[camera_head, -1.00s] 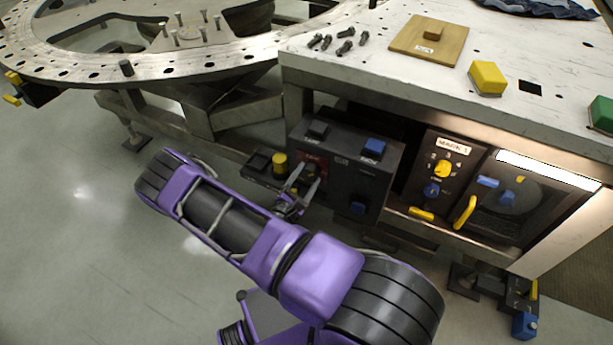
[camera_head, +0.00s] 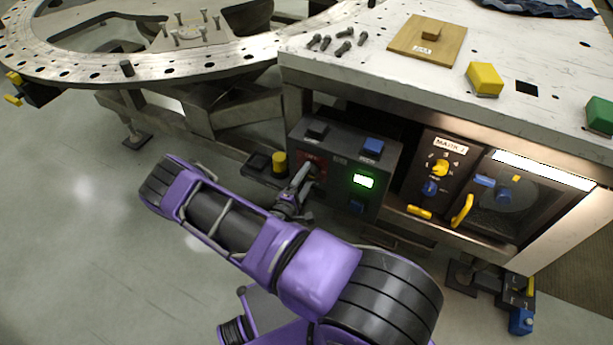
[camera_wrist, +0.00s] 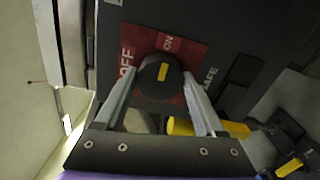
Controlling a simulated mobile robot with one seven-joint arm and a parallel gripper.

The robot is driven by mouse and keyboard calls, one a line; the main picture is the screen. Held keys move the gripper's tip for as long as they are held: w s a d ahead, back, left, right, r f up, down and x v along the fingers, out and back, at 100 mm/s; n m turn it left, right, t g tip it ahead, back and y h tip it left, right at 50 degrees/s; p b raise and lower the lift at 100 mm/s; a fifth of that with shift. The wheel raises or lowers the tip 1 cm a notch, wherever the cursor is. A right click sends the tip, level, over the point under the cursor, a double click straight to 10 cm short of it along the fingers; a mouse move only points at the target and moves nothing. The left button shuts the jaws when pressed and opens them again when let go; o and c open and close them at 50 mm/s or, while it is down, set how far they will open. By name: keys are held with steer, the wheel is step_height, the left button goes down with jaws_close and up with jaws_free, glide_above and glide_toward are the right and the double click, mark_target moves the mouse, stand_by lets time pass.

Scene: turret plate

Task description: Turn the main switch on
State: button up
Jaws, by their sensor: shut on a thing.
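The main switch (camera_wrist: 163,90) is a round black knob with a yellow mark, on a red plate (camera_wrist: 187,55) lettered OFF and ON. The yellow mark points up toward ON in the wrist view. My gripper (camera_wrist: 161,82) is shut on the knob, one finger on each side. In the head view my gripper (camera_head: 307,172) reaches the red plate at the left of the dark control box (camera_head: 335,155) and hides most of the knob. A small display (camera_head: 363,181) on the box is lit green.
The box sits under a white table (camera_head: 400,70). A panel with dials (camera_head: 437,178) and a yellow-handled door (camera_head: 515,205) are to the right. The floor at left is clear.

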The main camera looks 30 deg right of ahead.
stand_by(0.5)
steer(key=o, duration=1.3)
steer(key=shift+o, duration=0.2)
steer(key=shift+a, duration=0.1)
steer(key=v, duration=1.7)
steer(key=shift+s, duration=0.2)
steer(key=shift+w+a, duration=0.1)
steer(key=shift+a, duration=0.05)
